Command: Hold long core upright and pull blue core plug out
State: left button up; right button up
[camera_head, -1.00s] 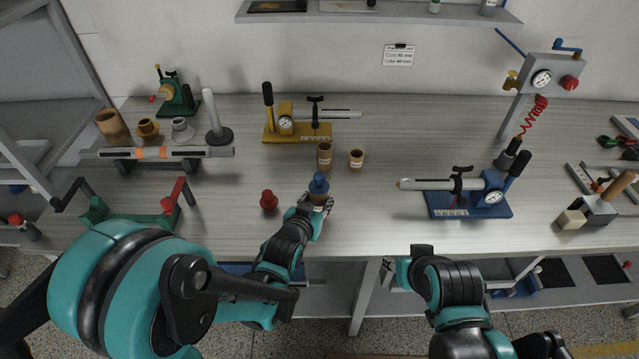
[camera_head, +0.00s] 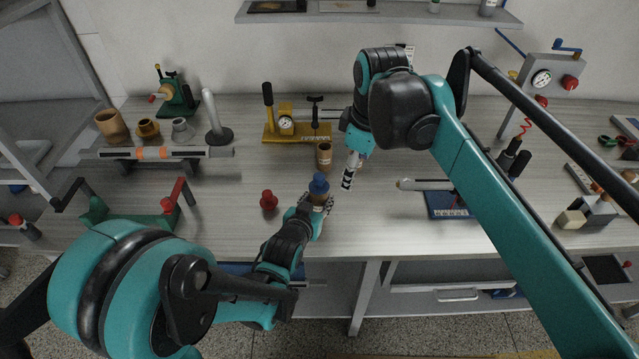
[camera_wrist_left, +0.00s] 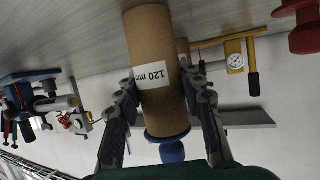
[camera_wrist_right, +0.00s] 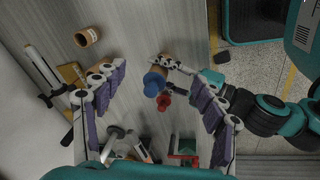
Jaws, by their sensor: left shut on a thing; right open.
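The long core (camera_wrist_left: 155,65) is a brown cardboard tube labelled 120 mm. My left gripper (camera_wrist_left: 168,100) is shut around it, and in the head view it stands upright near the table's front edge. The blue plug (camera_head: 319,184) sits in its top end; it also shows in the left wrist view (camera_wrist_left: 168,148) and the right wrist view (camera_wrist_right: 153,84). My right gripper (camera_head: 349,176) is open and empty, just right of the core and apart from it. In the right wrist view the plug lies between its spread fingers (camera_wrist_right: 163,92), farther off.
A red plug (camera_head: 269,200) stands left of the core. A shorter brown core (camera_head: 324,154) stands behind it. The yellow press (camera_head: 297,132) is at the back and the blue press (camera_head: 448,203) at the right, partly behind my right arm.

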aim_at(319, 175)
jog(key=w+a+r+n+g, duration=0.1)
jog(key=w+a+n+g, duration=0.2)
jog(key=w+a+n, duration=0.4)
jog(key=shift+h, duration=0.3)
jog(key=f, duration=0.7)
jog(key=s+f, duration=0.1)
jog(key=f, duration=0.3)
jog(key=shift+a+f, duration=0.2)
jog(key=shift+a, duration=0.15)
jog(key=c, duration=1.2)
